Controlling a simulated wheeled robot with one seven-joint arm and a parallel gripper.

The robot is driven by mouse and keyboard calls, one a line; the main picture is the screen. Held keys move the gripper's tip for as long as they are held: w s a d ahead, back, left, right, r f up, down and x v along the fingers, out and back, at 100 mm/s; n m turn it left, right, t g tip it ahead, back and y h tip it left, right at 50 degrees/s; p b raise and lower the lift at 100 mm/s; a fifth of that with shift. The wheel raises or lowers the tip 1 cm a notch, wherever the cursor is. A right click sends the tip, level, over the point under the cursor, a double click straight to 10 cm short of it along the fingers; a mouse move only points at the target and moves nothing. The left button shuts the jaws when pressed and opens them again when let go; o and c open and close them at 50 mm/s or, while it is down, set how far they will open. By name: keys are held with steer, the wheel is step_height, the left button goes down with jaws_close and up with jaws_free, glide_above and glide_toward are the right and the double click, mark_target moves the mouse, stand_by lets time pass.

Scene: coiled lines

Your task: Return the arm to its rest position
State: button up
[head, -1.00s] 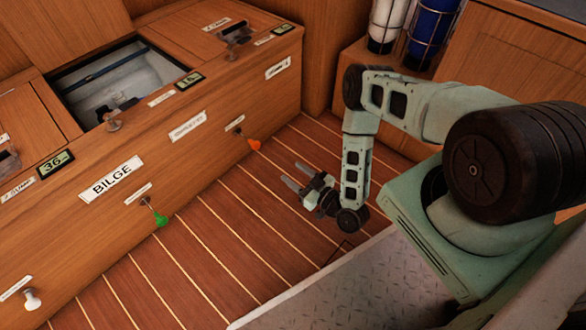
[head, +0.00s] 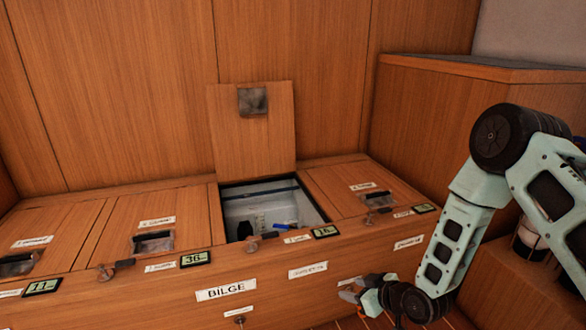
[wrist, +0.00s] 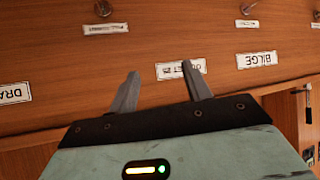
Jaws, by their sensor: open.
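My arm reaches down the right side of the head view. My gripper (head: 352,291) is low in front of the wooden bench front (head: 150,297), below its right-hand labels. In the wrist view my gripper (wrist: 158,88) has its two fingers apart with nothing between them. The bench front fills the wrist view behind the fingers, with the labels upside down. Whether the fingertips touch the wood cannot be told.
One bench hatch lid (head: 252,130) stands upright behind its open compartment (head: 268,207), which holds a blue item and a dark item. The other hatches are closed. A wooden cabinet (head: 425,110) stands at the back right, near my arm.

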steer(key=s+a+r+g+h+p, duration=0.1)
steer(key=s+a+r+g+h, duration=0.15)
steer(key=s+r, duration=0.55)
steer(key=s+a+r+g+h+p, duration=0.1)
steer(key=s+a+r+g+p, duration=0.2)
steer(key=r, duration=0.9)
steer(key=s+d+r+g+h, duration=0.1)
steer(key=s+d+r+g, duration=0.1)
steer(key=s+r, duration=0.6)
steer(key=s+d+r+g+h, duration=0.1)
steer(key=s+r, duration=0.3)
steer(key=s, duration=0.8)
step_height(320, 180, up, 38)
steer(key=p, duration=3.8)
steer(key=shift+s+d+f, duration=0.15)
steer(key=shift+s+f, duration=0.05)
steer(key=shift+s, duration=0.1)
steer(key=shift+h, duration=0.25)
